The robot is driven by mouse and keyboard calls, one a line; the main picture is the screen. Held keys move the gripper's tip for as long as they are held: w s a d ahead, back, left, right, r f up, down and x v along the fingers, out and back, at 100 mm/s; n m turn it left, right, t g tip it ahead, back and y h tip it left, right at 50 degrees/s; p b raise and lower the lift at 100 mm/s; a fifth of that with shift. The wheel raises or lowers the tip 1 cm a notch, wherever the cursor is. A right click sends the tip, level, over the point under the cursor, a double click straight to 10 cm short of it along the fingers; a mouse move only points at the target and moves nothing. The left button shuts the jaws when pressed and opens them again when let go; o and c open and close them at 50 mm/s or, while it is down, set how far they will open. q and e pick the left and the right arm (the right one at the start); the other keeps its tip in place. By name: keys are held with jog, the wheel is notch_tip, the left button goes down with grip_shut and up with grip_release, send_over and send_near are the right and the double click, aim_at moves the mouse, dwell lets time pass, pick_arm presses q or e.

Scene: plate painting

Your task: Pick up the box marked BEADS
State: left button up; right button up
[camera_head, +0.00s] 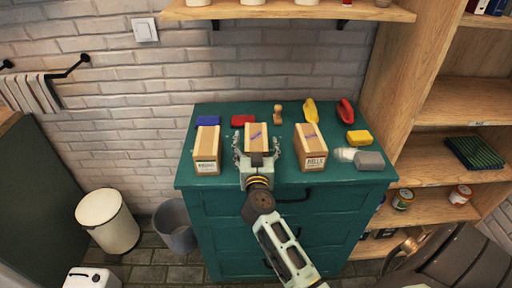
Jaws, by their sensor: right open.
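Three wooden boxes stand in a row on the green cabinet top: a left box (207,143), a middle box (257,133) and a right box (311,142). The right box's front label seems to read BELLS. The left box's label is too small to read surely. The middle box's front is hidden by my gripper, so I cannot read its label. My right gripper (257,150) is open, with one finger on each side of the middle box. I cannot tell if the fingers touch it. My left gripper is not in view.
The green cabinet (185,172) also holds blue (207,120), red (242,120) and yellow (358,137) blocks, a grey block (369,161), a wooden stamp-like piece (278,114), and yellow (311,111) and red (345,111) items along the back.

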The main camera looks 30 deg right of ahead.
jog(key=shift+w+d, duration=0.3)
jog(key=shift+w, duration=0.2)
jog(key=c, duration=1.6)
jog(key=shift+r, duration=0.1)
